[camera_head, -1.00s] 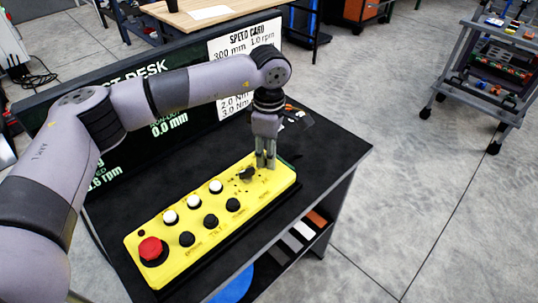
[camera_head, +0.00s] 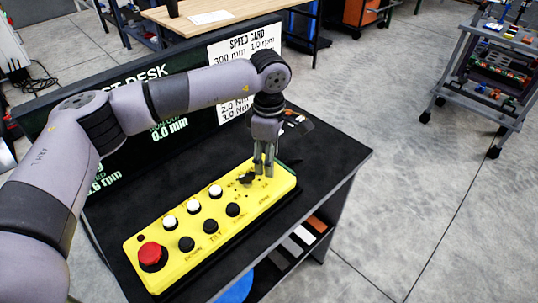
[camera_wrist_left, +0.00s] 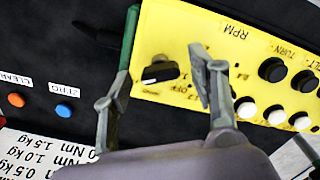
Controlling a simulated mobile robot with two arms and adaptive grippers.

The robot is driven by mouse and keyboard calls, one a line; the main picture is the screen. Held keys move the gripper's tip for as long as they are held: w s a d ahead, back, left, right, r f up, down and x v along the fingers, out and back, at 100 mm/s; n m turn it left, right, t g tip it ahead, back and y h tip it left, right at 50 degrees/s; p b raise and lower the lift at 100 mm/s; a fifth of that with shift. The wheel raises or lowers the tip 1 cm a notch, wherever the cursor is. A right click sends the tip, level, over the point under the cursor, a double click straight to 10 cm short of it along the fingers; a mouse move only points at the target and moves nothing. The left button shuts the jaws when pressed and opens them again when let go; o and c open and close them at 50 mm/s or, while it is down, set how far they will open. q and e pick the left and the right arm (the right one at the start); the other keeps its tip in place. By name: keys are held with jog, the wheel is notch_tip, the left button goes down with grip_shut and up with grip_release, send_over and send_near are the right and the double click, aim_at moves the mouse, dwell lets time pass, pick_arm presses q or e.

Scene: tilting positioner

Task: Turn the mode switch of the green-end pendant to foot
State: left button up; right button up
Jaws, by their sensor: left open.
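The yellow pendant (camera_head: 180,247) lies on the black desk, with a red button (camera_head: 152,256) at its near left end and a green strip (camera_head: 291,166) along its far right end. Its black switch knob (camera_head: 246,179) sits near the green end; in the left wrist view the knob (camera_wrist_left: 160,72) has a white pointer line. My left gripper (camera_head: 264,170) points down over the green end, beside the knob. In the left wrist view its fingers (camera_wrist_left: 160,85) are apart, with the knob between and beyond them, not visibly touched. The knob's markings are partly hidden and too small to read surely.
White buttons (camera_head: 193,208) and black buttons (camera_head: 211,226) fill the pendant's middle. A dark display panel (camera_head: 170,130) with a speed card (camera_head: 245,45) stands behind. Orange and blue buttons, CLEAR (camera_wrist_left: 16,100) and ZERO (camera_wrist_left: 63,110), sit beyond the green end.

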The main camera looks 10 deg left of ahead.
pick_arm(q)
notch_tip(320, 180, up, 12)
dwell(0.6)
jog(key=shift+d+f, duration=0.1)
